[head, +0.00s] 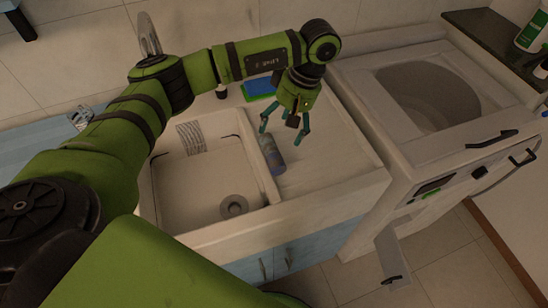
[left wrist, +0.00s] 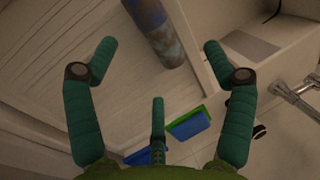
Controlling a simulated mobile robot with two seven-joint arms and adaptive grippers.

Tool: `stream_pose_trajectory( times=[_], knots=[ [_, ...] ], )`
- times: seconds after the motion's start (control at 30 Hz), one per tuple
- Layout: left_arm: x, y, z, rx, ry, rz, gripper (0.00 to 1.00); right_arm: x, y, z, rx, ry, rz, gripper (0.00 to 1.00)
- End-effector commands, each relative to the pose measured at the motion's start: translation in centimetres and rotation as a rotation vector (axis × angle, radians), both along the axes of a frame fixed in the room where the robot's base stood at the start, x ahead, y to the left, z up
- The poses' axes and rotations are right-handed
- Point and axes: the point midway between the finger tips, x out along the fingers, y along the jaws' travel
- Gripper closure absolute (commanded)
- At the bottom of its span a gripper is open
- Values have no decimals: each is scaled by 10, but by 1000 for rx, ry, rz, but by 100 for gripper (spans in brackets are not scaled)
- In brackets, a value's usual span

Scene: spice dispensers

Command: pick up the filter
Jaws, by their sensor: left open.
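A worn blue and brown cylinder (head: 271,157) lies on the right-hand ledge of the sink, beside the basin. I cannot tell for certain whether it is the filter. In the left wrist view the cylinder (left wrist: 163,35) shows at the top, cut off by the frame edge. My left gripper (head: 281,137) is open and empty above the ledge, with its green fingers spread just beyond the cylinder in the head view. In the left wrist view its fingertips (left wrist: 160,47) stand on both sides of the cylinder's near end, apart from it. My right gripper is not in view.
The sink basin (head: 190,190) with a round drain (head: 233,206) lies left of the ledge. A blue and green sponge-like item (head: 260,87) lies behind my gripper. A white washing machine (head: 420,95) stands to the right. The ledge's front right is clear.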

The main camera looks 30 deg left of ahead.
Motion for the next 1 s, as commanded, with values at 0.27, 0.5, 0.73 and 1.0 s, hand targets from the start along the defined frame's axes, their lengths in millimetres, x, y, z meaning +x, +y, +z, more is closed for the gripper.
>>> stream_pose_trajectory(
  times=[0.27,0.5,0.73,1.0],
  knots=[
    [-3,2,-22,-1,3,1,17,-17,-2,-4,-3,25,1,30],
    [-11,5,-49,0,7,2,17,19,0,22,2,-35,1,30],
    [-16,9,-78,-1,1,2,17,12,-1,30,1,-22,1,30],
    [-16,10,-81,0,-1,1,25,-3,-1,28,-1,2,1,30]
  ],
)
